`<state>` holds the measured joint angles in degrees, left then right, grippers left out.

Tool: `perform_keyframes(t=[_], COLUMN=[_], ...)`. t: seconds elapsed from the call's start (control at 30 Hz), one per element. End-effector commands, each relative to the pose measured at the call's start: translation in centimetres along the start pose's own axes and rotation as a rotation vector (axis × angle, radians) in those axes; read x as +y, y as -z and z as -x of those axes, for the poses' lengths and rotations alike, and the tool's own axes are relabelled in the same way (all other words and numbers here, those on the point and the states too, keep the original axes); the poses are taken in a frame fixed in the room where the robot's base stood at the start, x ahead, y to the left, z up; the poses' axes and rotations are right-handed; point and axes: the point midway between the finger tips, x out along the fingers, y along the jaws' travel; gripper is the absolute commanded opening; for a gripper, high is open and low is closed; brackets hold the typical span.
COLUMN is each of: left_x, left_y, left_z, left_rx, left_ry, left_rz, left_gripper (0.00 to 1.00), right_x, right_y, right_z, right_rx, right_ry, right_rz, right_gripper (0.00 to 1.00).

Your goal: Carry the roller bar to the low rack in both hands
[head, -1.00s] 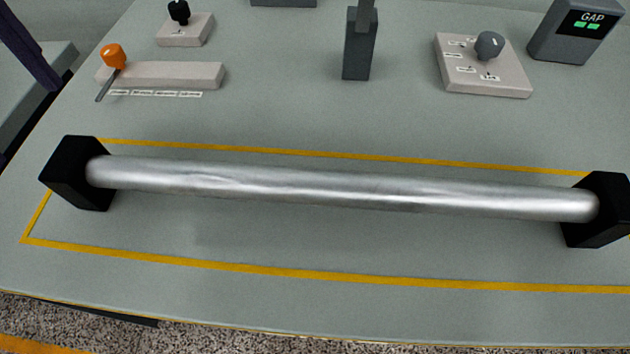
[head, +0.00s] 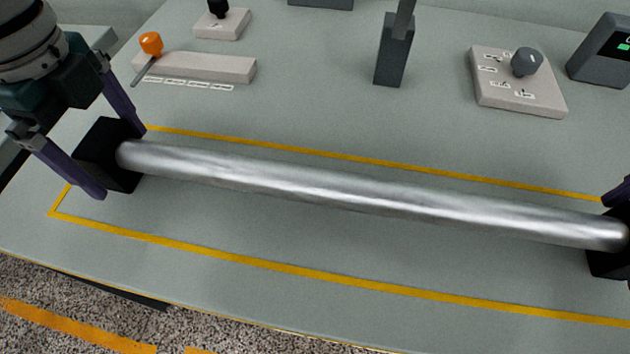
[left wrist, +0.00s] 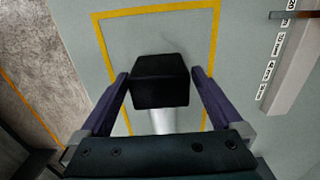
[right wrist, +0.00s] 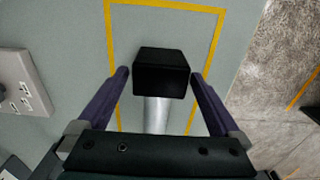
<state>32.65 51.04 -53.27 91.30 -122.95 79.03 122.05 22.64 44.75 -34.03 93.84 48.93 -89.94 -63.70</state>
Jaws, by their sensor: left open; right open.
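The roller bar (head: 360,190) is a long silver cylinder with a black block at each end. It lies on the grey-green table inside a yellow outline. My left gripper (head: 115,152) is open, its purple fingers on either side of the left black block (head: 105,150). In the left wrist view that block (left wrist: 160,82) sits between the spread fingers, with gaps at both sides. My right gripper (right wrist: 160,80) is open around the right block (right wrist: 161,75), also with gaps. In the head view only a finger (head: 618,190) of it shows at the right edge. The low rack is not in view.
Behind the bar are a pale base with an orange-knobbed lever (head: 195,67), a small black-knobbed box (head: 222,22), a grey post (head: 394,50), a dial box (head: 515,80) and a display unit (head: 603,50). The table's front edge borders a speckled floor (head: 80,300).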

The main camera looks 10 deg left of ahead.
Motion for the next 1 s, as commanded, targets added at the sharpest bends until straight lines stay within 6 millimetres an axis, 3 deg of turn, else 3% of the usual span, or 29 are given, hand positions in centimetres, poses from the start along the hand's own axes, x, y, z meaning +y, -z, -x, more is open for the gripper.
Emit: perform_keyframes(t=[0.07, 0.9, 1.0], left_x=[0.01, -0.01, -0.01], left_y=[0.00, -0.02, -0.03], left_z=[0.01, 0.06, 0.07], left_rx=[0.000, 0.000, 0.000], left_ry=[0.000, 0.000, 0.000], left_rz=[0.000, 0.001, 0.001], left_gripper=[1.00, 0.07, 0.00], right_x=[0.00, 0.02, 0.02], right_y=[0.01, 0.01, 0.01], right_z=[0.01, 0.08, 0.08], right_rx=[0.000, 0.000, 0.001], right_ry=[0.000, 0.000, 0.000], right_rz=[0.000, 0.000, 0.000], right_gripper=[1.00, 0.07, 0.00])
